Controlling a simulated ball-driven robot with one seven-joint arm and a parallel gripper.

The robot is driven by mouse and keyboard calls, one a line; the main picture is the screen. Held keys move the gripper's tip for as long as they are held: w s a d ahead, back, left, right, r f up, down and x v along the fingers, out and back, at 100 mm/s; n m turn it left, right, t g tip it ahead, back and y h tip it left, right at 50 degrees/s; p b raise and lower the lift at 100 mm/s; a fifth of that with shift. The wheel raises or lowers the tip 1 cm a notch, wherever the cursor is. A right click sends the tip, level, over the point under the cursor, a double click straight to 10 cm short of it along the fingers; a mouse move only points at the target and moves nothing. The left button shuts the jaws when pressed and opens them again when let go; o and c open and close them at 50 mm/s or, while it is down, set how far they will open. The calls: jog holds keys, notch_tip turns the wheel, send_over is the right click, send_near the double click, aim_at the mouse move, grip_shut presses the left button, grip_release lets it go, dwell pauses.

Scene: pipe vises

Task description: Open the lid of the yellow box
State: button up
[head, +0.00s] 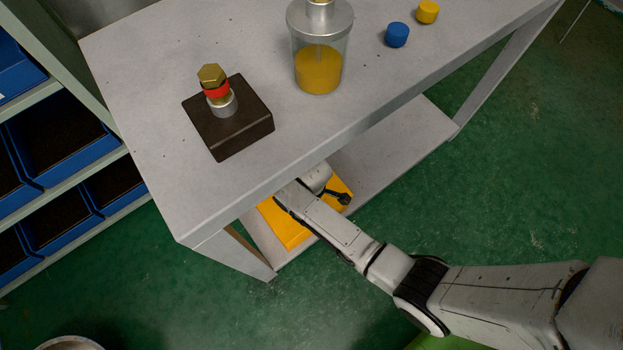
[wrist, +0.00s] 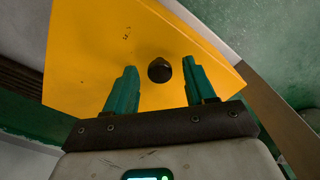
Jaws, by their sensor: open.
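The yellow box (head: 289,226) sits on the lower shelf of the grey table, partly hidden by the tabletop and by my arm. In the wrist view its flat yellow face (wrist: 95,55) fills much of the picture. A round black knob (wrist: 159,70) stands on that face. My gripper (wrist: 157,80) is open, with one green finger on each side of the knob. The fingers look apart from the knob; how deep they reach around it I cannot tell. In the head view the fingers are hidden by the table edge and my arm.
The grey tabletop (head: 160,130) overhangs my arm closely. On it stand a dark block (head: 222,140) with a brass bolt, a glass jar (head: 319,70), a blue cap (head: 397,35) and a yellow cap (head: 428,12). The lower shelf (head: 405,150) is bare to the right.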

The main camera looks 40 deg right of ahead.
grip_shut()
dwell(0.5)
